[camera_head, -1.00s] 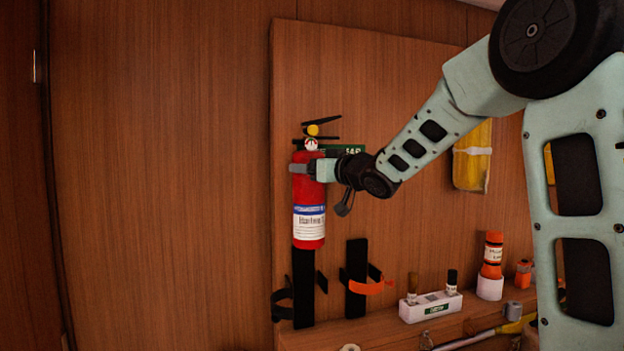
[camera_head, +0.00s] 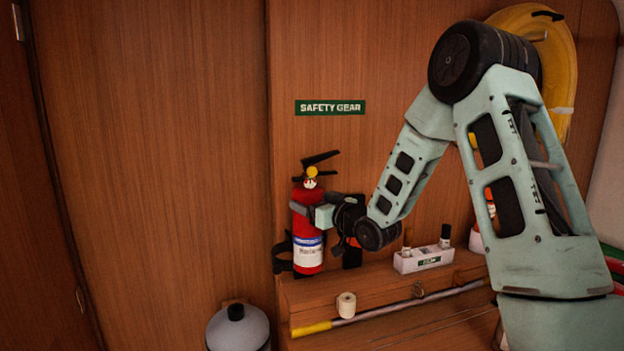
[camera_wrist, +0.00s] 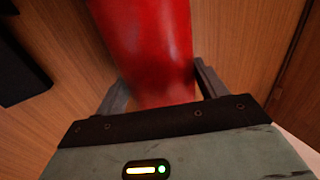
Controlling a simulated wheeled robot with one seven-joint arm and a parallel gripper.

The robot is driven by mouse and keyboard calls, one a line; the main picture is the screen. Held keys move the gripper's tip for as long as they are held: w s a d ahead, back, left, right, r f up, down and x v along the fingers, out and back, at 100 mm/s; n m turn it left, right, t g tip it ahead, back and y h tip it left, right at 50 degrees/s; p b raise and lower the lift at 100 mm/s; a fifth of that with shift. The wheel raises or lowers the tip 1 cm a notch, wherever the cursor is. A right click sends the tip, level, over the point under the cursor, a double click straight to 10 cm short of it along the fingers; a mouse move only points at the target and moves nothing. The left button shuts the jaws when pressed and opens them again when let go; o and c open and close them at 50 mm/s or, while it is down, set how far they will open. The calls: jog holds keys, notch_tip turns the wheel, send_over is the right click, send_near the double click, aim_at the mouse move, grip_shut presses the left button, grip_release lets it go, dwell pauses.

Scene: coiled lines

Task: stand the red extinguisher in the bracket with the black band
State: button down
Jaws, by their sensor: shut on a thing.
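The red extinguisher (camera_head: 308,250) is upright in the head view, with its black handle and yellow gauge on top and a white-and-blue label low down. My gripper (camera_head: 306,212) is shut on its upper body from the right. In the wrist view the red body (camera_wrist: 150,45) stands between both fingers (camera_wrist: 160,88). The bracket with the black band (camera_head: 282,262) shows just left of the extinguisher's lower part, which hides most of it. I cannot tell whether the extinguisher is inside the band or in front of it. The other bracket (camera_head: 351,257) is mostly hidden by my wrist.
A grey rounded tank (camera_head: 238,330) stands lower left. The wall to the left is bare.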

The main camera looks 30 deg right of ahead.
aim_at(308, 240)
jog(key=shift+f+p, duration=0.75)
jog(key=shift+f, duration=2.3)
jog(key=shift+c, duration=0.8)
grip_release()
jog(key=shift+f, duration=0.15)
